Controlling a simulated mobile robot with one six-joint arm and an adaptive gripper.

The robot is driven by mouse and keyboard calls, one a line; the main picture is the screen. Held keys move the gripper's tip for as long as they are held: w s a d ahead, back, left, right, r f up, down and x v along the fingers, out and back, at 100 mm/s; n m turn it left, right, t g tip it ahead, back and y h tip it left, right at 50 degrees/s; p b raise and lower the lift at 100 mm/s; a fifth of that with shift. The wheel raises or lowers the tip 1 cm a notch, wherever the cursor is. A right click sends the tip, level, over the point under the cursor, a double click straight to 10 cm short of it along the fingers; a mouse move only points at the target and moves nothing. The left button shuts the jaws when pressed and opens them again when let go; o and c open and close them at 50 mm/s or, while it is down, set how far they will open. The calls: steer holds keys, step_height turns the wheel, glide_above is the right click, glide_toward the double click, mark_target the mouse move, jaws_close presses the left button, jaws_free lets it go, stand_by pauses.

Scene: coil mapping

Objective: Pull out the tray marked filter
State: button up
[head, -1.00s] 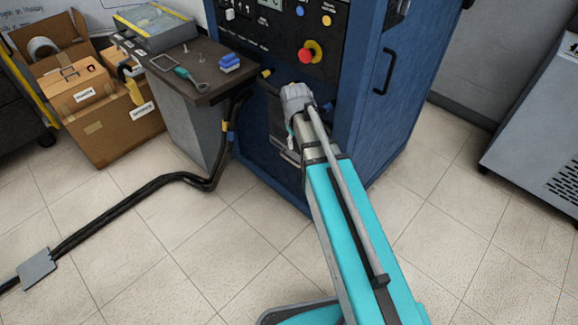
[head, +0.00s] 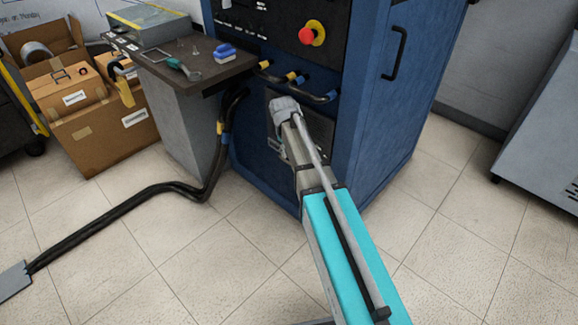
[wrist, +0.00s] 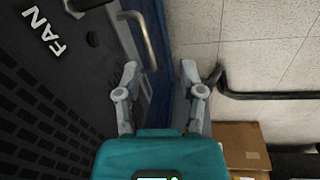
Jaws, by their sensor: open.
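The blue cabinet (head: 385,110) stands ahead, with a dark grey front section low on it, mostly behind my arm. In the wrist view a dark vented panel (wrist: 45,105) fills the left and carries the word FAN. A bent metal handle (wrist: 143,38) stands just beyond my left finger. No marking reading filter is legible in either view. My gripper (wrist: 160,75) is open and empty, its fingers spread, with the handle nearer the left finger. I cannot tell whether they touch. In the head view my gripper (head: 278,147) is low at the cabinet front, partly hidden by my arm.
A side table (head: 185,70) with small tools adjoins the cabinet on the left. Black cables (head: 130,205) run from the cabinet across the floor. Cardboard boxes (head: 100,130) stand at the left. A grey unit (head: 540,125) is at the right; the floor between is clear.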

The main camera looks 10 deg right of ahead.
steer(key=n, duration=0.2)
glide_above(288, 162)
steer(key=s+a, duration=0.1)
steer(key=a, duration=0.1)
steer(key=shift+d, duration=0.1)
steer(key=shift+f, duration=0.25)
steer(key=f+b, duration=0.3)
steer(key=d+f+b, duration=0.1)
steer(key=f+b, duration=0.3)
steer(key=w+f+b, duration=0.1)
steer(key=f+b, duration=0.3)
steer(key=shift+w+d+f, duration=0.1)
steer(key=shift+d+f, duration=0.1)
steer(key=shift+d, duration=0.15)
stand_by(0.4)
